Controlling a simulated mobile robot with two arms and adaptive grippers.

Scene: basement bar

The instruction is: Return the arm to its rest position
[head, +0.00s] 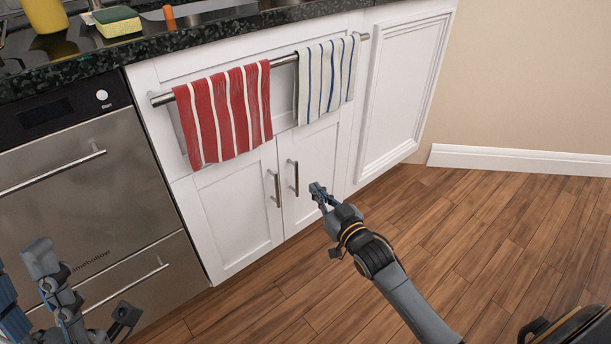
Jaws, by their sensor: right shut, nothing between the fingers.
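My right arm (408,300) reaches in from the lower right, bent up toward the white cabinet. Its gripper (317,188) is shut and empty, and in the picture it lies just right of the cabinet door handles. I cannot tell how far it is from the doors. My left arm (60,295) is at the lower left, in front of the steel appliance, partly cut off by the frame edge. I cannot make out whether its gripper is open or shut.
A white cabinet (230,215) has a rail with a red striped towel (225,110) and a blue-striped white towel (326,78). A steel dishwasher (80,190) stands left. A sponge (117,21) lies on the dark counter (200,38).

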